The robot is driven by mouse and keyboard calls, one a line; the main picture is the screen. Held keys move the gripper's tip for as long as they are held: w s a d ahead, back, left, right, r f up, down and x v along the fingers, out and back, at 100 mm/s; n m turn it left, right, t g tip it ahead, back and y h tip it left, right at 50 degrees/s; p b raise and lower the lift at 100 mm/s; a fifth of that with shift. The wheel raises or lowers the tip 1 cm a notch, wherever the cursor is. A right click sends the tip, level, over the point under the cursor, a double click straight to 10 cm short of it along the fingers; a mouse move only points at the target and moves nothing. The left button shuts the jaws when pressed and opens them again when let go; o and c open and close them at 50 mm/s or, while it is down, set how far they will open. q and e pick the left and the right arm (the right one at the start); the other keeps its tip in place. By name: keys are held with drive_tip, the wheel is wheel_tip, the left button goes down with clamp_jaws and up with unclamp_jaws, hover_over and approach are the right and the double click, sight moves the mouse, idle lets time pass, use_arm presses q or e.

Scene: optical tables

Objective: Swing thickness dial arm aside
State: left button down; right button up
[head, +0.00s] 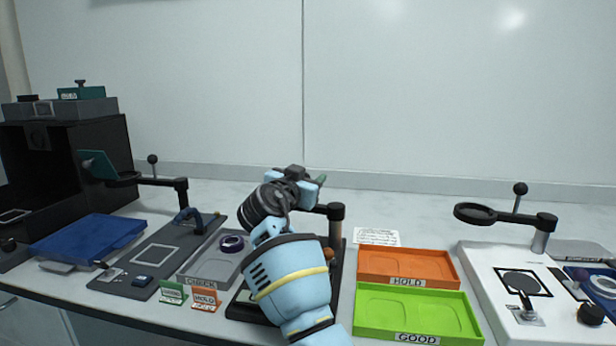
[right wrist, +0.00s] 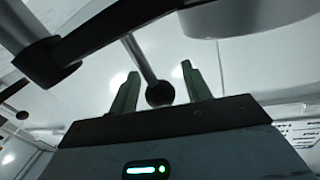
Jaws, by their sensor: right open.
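My right gripper (head: 318,180) is at the arm, above the base. In the right wrist view a black ball knob (right wrist: 160,93) on a metal rod sits between the two green fingers of my right gripper (right wrist: 158,88), which are apart with gaps on both sides. The dark arm (right wrist: 105,38) and a round grey body (right wrist: 240,17) show above. My left gripper is not in view.
An orange HOLD tray (head: 455,275) and a green GOOD tray (head: 470,325) lie right of the base. A grey CHECK tray (head: 195,265) with a purple-rimmed ring (head: 232,243) lies left. Similar swing arms stand far left (head: 155,182) and far right (head: 520,217).

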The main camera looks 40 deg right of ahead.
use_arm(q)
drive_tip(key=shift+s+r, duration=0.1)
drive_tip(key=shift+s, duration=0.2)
use_arm(e)
drive_tip(key=v, duration=0.7)
drive_tip(key=shift+s+a, duration=0.15)
use_arm(q)
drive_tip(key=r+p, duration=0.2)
drive_tip(key=p, duration=0.1)
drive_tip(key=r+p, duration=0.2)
drive_tip(key=p, duration=0.2)
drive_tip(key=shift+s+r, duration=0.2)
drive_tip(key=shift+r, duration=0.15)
use_arm(e)
wheel_tip(320, 180, up, 10)
drive_tip(key=s, duration=0.1)
drive_tip(key=shift+r+m, duration=0.2)
drive_tip(key=shift+m, duration=0.1)
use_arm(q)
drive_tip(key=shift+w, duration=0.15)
